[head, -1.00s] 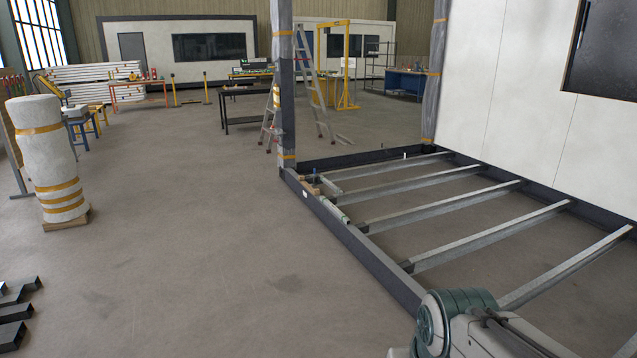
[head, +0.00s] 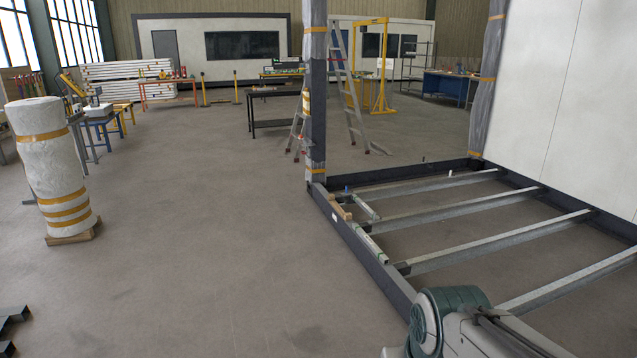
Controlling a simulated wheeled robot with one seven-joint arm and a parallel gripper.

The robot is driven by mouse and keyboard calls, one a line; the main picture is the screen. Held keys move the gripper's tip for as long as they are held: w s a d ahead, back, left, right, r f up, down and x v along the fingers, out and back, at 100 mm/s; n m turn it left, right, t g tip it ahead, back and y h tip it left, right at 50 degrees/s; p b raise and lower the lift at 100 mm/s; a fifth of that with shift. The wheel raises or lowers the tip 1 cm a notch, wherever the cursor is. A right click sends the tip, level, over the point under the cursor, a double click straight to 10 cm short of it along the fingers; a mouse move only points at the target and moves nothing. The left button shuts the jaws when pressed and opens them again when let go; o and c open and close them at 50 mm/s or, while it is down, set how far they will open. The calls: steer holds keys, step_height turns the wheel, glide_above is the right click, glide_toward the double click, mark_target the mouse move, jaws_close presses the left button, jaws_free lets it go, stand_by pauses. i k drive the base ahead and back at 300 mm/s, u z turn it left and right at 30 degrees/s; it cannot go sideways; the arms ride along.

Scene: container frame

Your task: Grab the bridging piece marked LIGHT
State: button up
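No piece with a readable LIGHT mark can be made out in the head view. Short pieces lie near the far left corner of the floor frame: a wooden block (head: 341,212) on the near beam and a grey metal piece (head: 362,206) beside it. They are too small to read any marking. A thin light strip (head: 371,246) lies along the same beam. My gripper is out of view; only part of my arm shows at the bottom right.
The dark floor frame (head: 388,282) with galvanized cross members (head: 500,243) fills the right side. A dark post (head: 316,130) stands at its corner, a stepladder (head: 350,105) behind. A wrapped roll (head: 50,165) stands left; dark steel pieces (head: 12,318) lie bottom left. The middle floor is clear.

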mark_target(358, 201)
steer(key=u, duration=0.05)
steer(key=i, duration=1.65)
steer(key=z, duration=0.25)
steer(key=i, duration=2.55)
steer(key=u, duration=0.35)
steer(key=k, duration=0.65)
steer(key=u, duration=0.8)
steer(key=i, duration=2.65)
steer(key=z, duration=0.8)
steer(key=i, duration=1.1)
steer(key=z, duration=1)
